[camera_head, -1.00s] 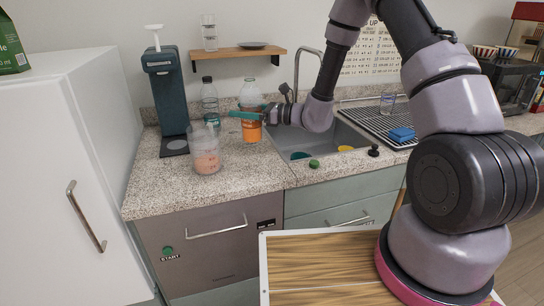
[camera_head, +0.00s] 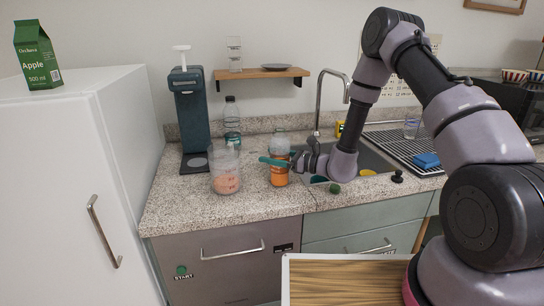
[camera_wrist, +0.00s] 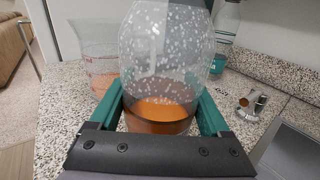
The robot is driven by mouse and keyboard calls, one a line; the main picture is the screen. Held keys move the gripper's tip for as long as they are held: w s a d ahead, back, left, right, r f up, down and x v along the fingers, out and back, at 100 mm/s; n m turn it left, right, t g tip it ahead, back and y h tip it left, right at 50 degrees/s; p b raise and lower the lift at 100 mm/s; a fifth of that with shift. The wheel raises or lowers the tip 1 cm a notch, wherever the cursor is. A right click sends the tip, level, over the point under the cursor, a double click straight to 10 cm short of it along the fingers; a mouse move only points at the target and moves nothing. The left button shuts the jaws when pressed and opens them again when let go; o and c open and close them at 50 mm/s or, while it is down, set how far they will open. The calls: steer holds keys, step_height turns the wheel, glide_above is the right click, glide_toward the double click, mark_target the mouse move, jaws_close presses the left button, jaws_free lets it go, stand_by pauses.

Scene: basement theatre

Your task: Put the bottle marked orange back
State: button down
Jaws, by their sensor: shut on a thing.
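The clear bottle with orange in its lower part (camera_head: 280,145) is upright above the counter, to the right of the clear measuring jug (camera_head: 226,171). My gripper (camera_head: 277,161) is shut around it, with one teal finger on each side. In the wrist view, the bottle (camera_wrist: 162,55) fills the middle between the fingers (camera_wrist: 160,112). Its upper part is speckled with pale dots, and orange shows low down. I cannot tell whether its base touches the counter. No readable marking shows on it.
A second bottle (camera_head: 232,122) stands behind the jug, beside a dark dispenser (camera_head: 191,115). A wall shelf (camera_head: 262,73) is above. The sink (camera_head: 372,160) and drying rack (camera_head: 400,142) are at right. A white fridge (camera_head: 85,180) bounds the left. The counter's front left is clear.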

steer(key=shift+f, duration=0.1)
jaws_free()
